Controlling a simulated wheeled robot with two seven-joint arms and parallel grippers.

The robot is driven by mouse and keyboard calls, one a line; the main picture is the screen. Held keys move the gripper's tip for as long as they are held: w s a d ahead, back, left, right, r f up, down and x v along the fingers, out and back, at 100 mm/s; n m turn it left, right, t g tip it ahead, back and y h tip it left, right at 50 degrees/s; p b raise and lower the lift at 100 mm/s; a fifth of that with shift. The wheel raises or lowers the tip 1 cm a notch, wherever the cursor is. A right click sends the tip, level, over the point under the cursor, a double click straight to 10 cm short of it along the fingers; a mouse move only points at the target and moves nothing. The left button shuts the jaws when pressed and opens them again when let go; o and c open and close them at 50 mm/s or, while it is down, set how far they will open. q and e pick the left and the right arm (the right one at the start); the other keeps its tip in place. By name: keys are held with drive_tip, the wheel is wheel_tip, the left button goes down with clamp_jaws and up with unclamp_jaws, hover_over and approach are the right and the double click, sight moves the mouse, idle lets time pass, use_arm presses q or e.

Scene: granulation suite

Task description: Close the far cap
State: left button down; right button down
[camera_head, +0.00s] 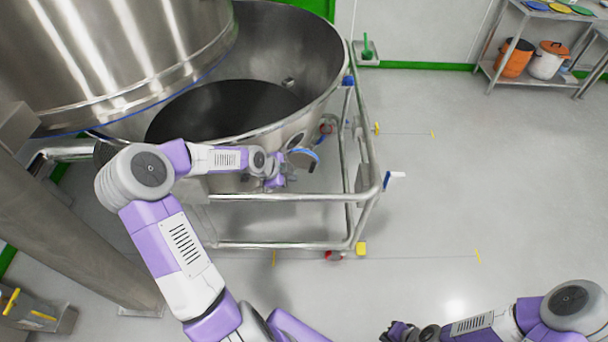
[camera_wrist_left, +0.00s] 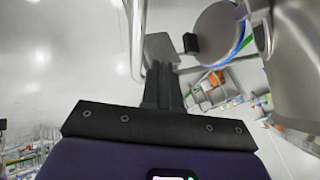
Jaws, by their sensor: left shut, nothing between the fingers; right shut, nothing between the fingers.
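A round grey cap with a blue edge (camera_head: 303,158) sticks out from the outer side of the big steel bowl (camera_head: 330,60). It looks swung away from the wall. In the left wrist view a grey disc with a blue and green rim (camera_wrist_left: 216,34) appears just beyond and right of my left fingers (camera_wrist_left: 163,55). My left gripper (camera_head: 277,182) is shut and empty, just below and left of the cap; I cannot tell whether it touches. My right gripper (camera_head: 392,332) is shut and empty at the bottom edge, far from the bowl.
The bowl stands in a tubular steel frame (camera_head: 290,197) with rails close around my left gripper. A large steel drum (camera_head: 120,50) overhangs the bowl at the upper left. A shelf with orange and white buckets (camera_head: 548,60) stands at the far right.

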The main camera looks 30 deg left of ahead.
sight(304, 160)
use_arm(q)
drive_tip(key=w+f+b, duration=0.5)
drive_tip(key=w+f, duration=0.2)
drive_tip(key=w, duration=0.2)
drive_tip(key=shift+w+d+f, duration=0.15)
drive_tip(key=shift+d, duration=0.2)
drive_tip(key=shift+a, duration=0.15)
